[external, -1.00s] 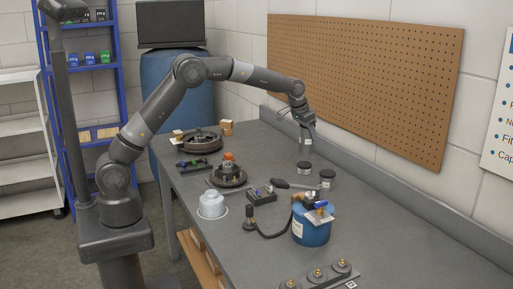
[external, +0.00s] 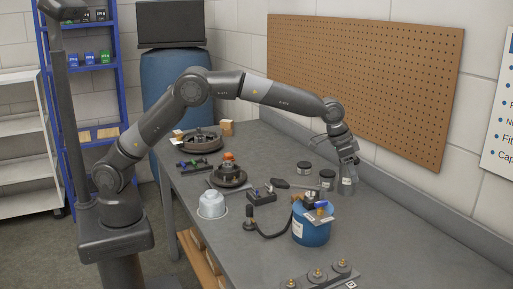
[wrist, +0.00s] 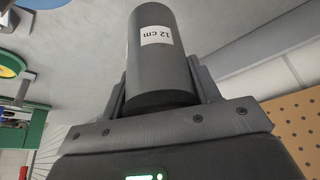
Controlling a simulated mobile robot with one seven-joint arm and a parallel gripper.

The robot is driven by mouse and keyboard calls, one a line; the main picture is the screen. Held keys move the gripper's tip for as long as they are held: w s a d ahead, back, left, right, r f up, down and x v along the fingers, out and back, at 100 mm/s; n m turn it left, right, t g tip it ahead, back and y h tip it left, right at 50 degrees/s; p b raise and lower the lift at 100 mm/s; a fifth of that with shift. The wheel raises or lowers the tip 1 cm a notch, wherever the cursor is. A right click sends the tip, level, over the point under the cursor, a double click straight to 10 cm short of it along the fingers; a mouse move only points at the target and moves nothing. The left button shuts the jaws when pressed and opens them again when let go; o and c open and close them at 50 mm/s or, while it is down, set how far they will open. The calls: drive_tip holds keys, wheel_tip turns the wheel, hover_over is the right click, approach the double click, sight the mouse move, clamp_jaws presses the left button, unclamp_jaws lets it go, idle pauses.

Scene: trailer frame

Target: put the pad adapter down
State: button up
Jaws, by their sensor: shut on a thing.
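The pad adapter (external: 347,184) is a dark grey cylinder. In the wrist view the pad adapter (wrist: 160,75) shows a white "12 cm" label and points away from my wrist. My gripper (external: 346,163) is shut on its near end, with one finger on each side. The same gripper (wrist: 162,92) shows in the wrist view. The adapter hangs upright beneath my gripper, at the right part of the bench near the back. I cannot tell whether its lower end touches the bench.
The grey bench (external: 420,240) is bare to the right of the adapter. A pegboard (external: 370,80) hangs on the wall behind. A row of brass-topped parts (external: 317,275) lies at the front.

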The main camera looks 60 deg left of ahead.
drive_tip(key=shift+w+a+f, duration=1.15)
drive_tip(key=shift+w+f, duration=0.3)
drive_tip(key=shift+f, duration=0.3)
drive_tip(key=shift+w+a+f, duration=1.15)
drive_tip(key=shift+w+f, duration=0.35)
drive_tip(key=shift+f, duration=0.25)
drive_tip(key=shift+w+a+f, duration=1.15)
drive_tip(key=shift+w+f, duration=0.3)
drive_tip(key=shift+f, duration=0.3)
drive_tip(key=shift+f, duration=0.15)
drive_tip(key=o, duration=1.7)
drive_tip(key=shift+f, duration=0.1)
